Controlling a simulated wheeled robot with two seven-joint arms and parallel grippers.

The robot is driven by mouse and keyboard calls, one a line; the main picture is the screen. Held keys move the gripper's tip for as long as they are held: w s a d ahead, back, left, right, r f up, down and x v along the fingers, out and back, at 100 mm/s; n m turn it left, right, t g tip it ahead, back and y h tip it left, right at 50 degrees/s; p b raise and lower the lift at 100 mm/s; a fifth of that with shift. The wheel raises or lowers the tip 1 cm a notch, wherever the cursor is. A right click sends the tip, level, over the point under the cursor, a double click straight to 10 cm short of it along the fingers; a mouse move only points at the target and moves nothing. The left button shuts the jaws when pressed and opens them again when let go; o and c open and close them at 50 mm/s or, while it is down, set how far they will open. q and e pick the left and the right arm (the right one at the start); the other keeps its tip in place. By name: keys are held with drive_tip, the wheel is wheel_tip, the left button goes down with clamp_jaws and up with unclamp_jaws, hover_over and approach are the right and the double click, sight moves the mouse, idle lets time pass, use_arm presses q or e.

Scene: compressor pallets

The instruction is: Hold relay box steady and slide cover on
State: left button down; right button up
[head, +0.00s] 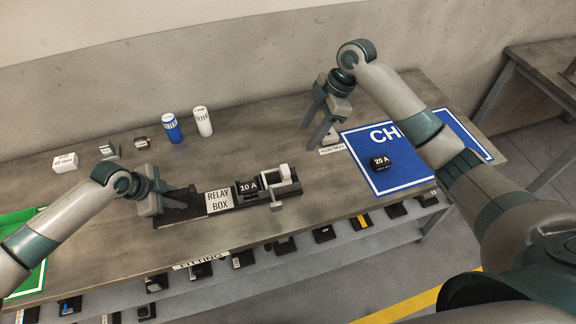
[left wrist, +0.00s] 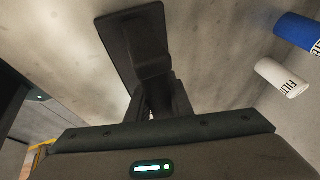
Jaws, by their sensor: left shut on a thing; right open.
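The relay box, a long black base, lies on the table with a white "RELAY BOX" label (head: 218,201). A black block marked "10 A" (head: 248,187) sits on it, with a whitish block and grey lever (head: 284,175) at its right end. My left gripper (head: 166,203) is at the left end, shut on a black part (head: 190,202). The left wrist view shows a black plate-like part (left wrist: 146,45) at the fingers. My right gripper (head: 314,135) is open and empty, fingers pointing down behind and right of the relay box. I cannot make out a separate cover with certainty.
A blue mat (head: 400,178) holds a black "20 A" block (head: 381,162). A small label (head: 331,150) lies by the right gripper. Blue (head: 172,128) and white (head: 203,121) cylinders and a white box (head: 65,163) stand behind. A green tray (head: 38,276) is at left.

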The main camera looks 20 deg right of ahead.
sight(287, 168)
drive_tip(key=shift+s+a+f+n+g, duration=0.1)
drive_tip(key=shift+s+a+n+g, duration=0.2)
drive_tip(key=shift+s+a, duration=0.7)
drive_tip(key=shift+w+a, duration=0.1)
drive_tip(key=shift+w, duration=0.1)
drive_tip(key=shift+x, duration=6)
